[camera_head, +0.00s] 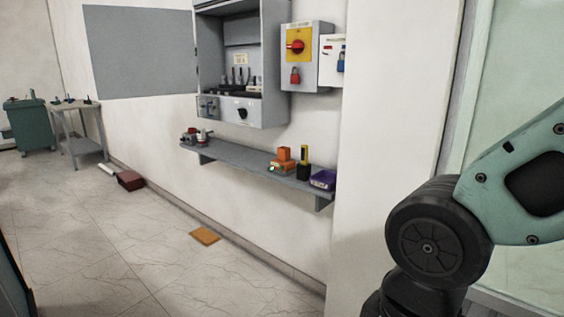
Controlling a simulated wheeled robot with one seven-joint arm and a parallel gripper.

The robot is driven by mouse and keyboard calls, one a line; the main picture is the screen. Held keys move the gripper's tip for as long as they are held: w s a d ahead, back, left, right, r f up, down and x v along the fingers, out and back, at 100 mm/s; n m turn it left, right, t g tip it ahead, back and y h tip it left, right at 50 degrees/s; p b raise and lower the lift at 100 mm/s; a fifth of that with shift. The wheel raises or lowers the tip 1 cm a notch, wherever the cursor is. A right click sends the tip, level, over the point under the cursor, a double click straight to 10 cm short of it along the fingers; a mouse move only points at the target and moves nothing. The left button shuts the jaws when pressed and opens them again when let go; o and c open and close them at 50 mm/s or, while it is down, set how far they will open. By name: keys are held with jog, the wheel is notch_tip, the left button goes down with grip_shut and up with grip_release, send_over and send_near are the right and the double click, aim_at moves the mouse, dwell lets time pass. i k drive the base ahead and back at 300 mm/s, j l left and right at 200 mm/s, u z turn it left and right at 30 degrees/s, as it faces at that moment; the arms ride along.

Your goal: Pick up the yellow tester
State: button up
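A small upright tool with a yellow top and a dark lower part, which looks like the yellow tester (304,155), is on the grey wall shelf (236,157) near its right end. It stands between an orange object (284,154) on its left and a purple bin (323,180) on its right. Whether it stands in a dark holder is too small to tell. My gripper is out of view; only links of my arm show at the right, apart from the shelf.
Above the shelf hang an open grey cabinet (245,109) and a box with a red rotary switch (296,47). Small items sit at the shelf's left end. An orange-brown slab (205,236) and a dark red box (131,180) lie on the floor, which is otherwise mostly clear.

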aim_at(304, 148)
jog(key=i+j+u, duration=0.1)
jog(key=i, duration=0.9)
jog(key=i+j+u, duration=0.15)
jog(key=i, duration=0.85)
